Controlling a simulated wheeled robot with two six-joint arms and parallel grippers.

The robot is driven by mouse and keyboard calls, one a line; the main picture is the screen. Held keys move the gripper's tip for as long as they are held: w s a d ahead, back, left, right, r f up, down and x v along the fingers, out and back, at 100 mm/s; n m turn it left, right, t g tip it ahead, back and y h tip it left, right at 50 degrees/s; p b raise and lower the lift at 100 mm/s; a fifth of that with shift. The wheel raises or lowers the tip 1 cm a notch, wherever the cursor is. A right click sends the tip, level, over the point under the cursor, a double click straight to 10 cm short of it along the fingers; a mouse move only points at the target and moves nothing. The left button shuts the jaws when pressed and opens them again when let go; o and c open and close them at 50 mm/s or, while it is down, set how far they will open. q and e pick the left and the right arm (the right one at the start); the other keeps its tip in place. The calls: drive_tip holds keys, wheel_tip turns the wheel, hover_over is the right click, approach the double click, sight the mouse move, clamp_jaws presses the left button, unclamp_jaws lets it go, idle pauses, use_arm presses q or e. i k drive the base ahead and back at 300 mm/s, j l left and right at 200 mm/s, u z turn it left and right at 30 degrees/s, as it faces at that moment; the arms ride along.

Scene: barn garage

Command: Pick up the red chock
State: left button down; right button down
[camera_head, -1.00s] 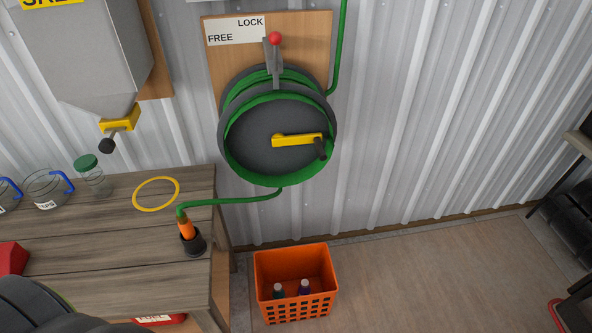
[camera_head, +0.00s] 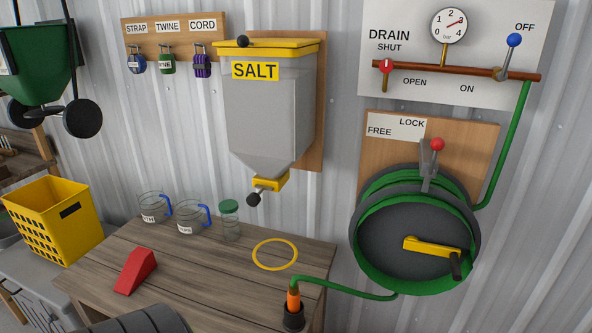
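The red chock (camera_head: 136,271) is a wedge. It rests on the left part of the wooden workbench top (camera_head: 200,275). A dark ribbed rounded object at the bottom edge lies in front of it, and I cannot tell what it is. Neither of my grippers shows in the head view.
On the bench stand two labelled glass jugs (camera_head: 190,217), a green-lidded jar (camera_head: 230,221), a yellow ring (camera_head: 275,254) and a hose nozzle in a black holder (camera_head: 293,312). A salt hopper (camera_head: 271,110) hangs above. A yellow crate (camera_head: 53,221) stands left; a hose reel (camera_head: 415,230) right.

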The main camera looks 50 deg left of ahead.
sight(141, 261)
drive_tip(key=u, duration=2.75)
drive_tip(key=i+j, duration=0.75)
drive_tip(key=i, duration=0.25)
drive_tip(key=i+z, duration=0.05)
